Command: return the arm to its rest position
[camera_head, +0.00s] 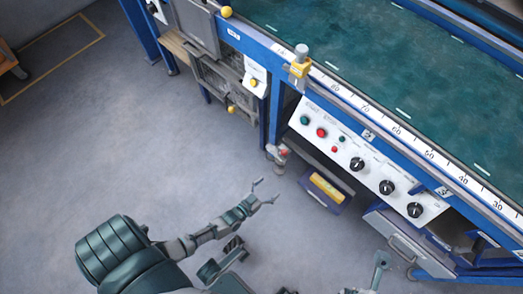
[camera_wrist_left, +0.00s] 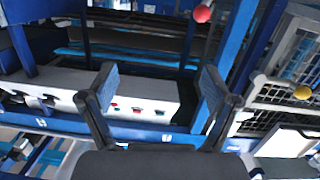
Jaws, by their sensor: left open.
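My left arm reaches up and right over the floor in the head view. Its gripper (camera_head: 266,191) is open and empty, with the two fingers spread, in front of the blue machine. In the left wrist view, the same gripper (camera_wrist_left: 158,88) shows its two fingers wide apart with nothing between them. A small grey part (camera_head: 380,262) at the bottom edge of the head view looks like part of my right arm or gripper. Most of it is cut off, and its jaws cannot be made out.
The blue machine with a green top (camera_head: 390,55) runs across the upper right. Its white control panel (camera_head: 372,170) has knobs and buttons. A blue and yellow box (camera_head: 326,190) sits below. A mesh guard (camera_head: 215,80) is at the left.

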